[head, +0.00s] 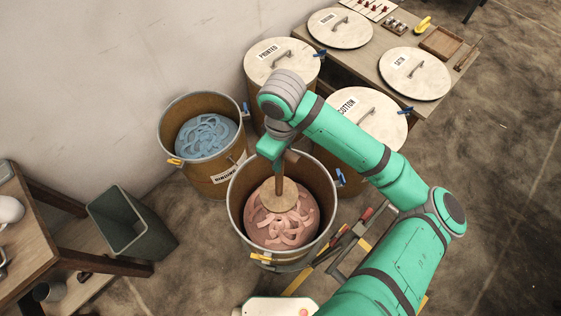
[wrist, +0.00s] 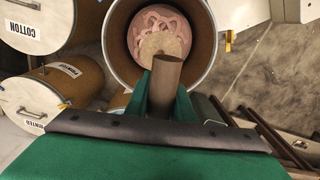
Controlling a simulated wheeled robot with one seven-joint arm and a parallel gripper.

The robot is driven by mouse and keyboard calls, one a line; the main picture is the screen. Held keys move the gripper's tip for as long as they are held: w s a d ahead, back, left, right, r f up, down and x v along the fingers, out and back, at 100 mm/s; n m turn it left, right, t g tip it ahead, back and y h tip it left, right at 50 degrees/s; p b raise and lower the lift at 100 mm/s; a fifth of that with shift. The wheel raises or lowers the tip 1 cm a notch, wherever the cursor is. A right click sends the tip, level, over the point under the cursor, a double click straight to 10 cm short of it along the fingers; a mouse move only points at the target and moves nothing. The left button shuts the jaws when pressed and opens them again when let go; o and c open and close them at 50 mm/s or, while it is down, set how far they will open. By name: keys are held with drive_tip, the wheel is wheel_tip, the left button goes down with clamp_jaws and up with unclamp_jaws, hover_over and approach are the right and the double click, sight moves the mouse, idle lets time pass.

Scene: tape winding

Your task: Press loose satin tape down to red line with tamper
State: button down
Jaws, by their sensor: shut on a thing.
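Loose pink satin tape (head: 290,233) lies in a heap inside an open drum (head: 237,220). The tape also shows in the wrist view (wrist: 180,25), with the drum's wall around it. My gripper (head: 280,160) is above the drum, shut on the wooden handle of the tamper (head: 278,194). The tamper stands about upright, its round wooden disc over the upper part of the pink heap. In the wrist view the handle (wrist: 166,75) sits between my green fingers. I cannot tell how firmly the disc touches the tape. No red line shows inside the drum.
A drum of blue tape (head: 207,135) stands to the left. Lidded drums marked PRINTED (head: 262,62) and COTTON (head: 378,125) stand behind. A table (head: 420,112) holds the SATIN lid (head: 424,70). A dark bin (head: 125,225) is at the left.

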drive_tip(key=shift+r, duration=2.25)
